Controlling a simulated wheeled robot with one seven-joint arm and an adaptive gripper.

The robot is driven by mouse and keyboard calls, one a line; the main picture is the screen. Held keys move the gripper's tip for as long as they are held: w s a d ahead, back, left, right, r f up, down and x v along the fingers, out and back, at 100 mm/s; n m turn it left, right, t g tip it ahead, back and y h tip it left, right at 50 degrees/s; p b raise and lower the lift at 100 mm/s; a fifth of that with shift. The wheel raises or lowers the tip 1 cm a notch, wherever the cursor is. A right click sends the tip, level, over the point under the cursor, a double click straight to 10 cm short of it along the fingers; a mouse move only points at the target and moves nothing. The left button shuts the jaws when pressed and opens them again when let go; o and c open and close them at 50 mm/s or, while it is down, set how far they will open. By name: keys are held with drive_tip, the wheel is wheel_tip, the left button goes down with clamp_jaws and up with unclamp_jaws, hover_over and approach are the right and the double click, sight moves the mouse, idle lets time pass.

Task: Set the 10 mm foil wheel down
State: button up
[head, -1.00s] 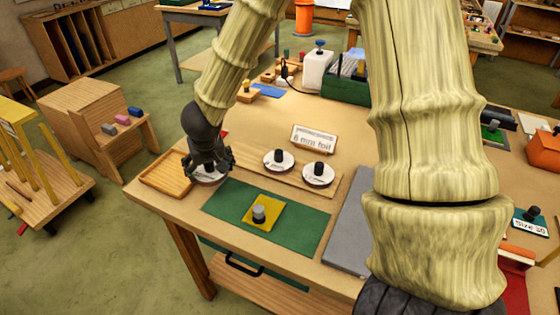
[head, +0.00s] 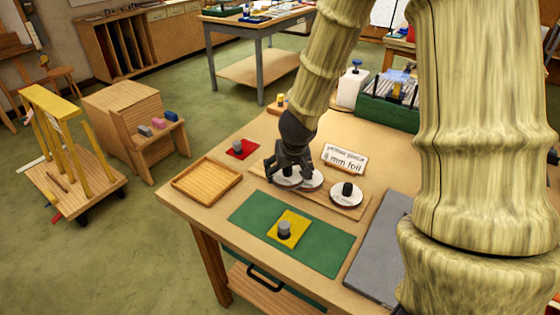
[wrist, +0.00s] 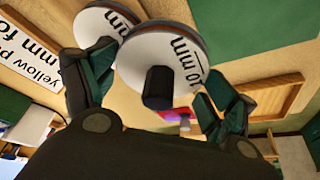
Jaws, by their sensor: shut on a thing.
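My gripper (head: 290,164) is shut on the 10 mm foil wheel (head: 284,183), a white disc with a black knob. In the wrist view the held wheel (wrist: 163,45) shows part of its "10 mm" label, between the fingers. In the head view it is at the left part of the wooden strip (head: 350,208); I cannot tell whether it touches the strip. A second white wheel (head: 314,181) is close on its right, partly hidden, and also shows in the wrist view (wrist: 105,22). A third wheel (head: 346,198) sits farther right on the strip.
A sign (head: 344,158) reading "8 mm foil" stands behind the strip. An empty wooden tray (head: 207,199) is at left, and a red piece (head: 248,153) with a grey knob lies behind. In front is a green mat (head: 321,248) bearing a yellow piece (head: 297,238) with a grey knob.

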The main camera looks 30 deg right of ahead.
drive_tip(key=w+p, duration=0.1)
drive_tip(key=w, duration=0.2)
drive_tip(key=w+d+p, duration=0.1)
drive_tip(key=w+p, duration=0.1)
drive_tip(key=w, duration=0.2)
drive_tip(key=w+d+f+p, duration=0.1)
drive_tip(key=w, duration=0.2)
drive_tip(key=shift+w+d, duration=0.15)
drive_tip(key=shift+w, duration=0.15)
drive_tip(key=shift+w+d+r+p, duration=0.1)
drive_tip(key=shift+w+d+p, duration=0.05)
drive_tip(key=shift+w+p, duration=0.3)
drive_tip(key=shift+f+b, duration=0.9)
drive_tip(key=shift+f, duration=1)
drive_tip(key=o, duration=0.8)
drive_tip(key=shift+f, duration=0.1)
drive_tip(key=shift+s+r, duration=0.15)
drive_tip(key=shift+r, duration=0.55)
drive_tip(key=p+v, duration=0.3)
drive_tip(key=v, duration=0.8)
drive_tip(key=shift+p, duration=0.3)
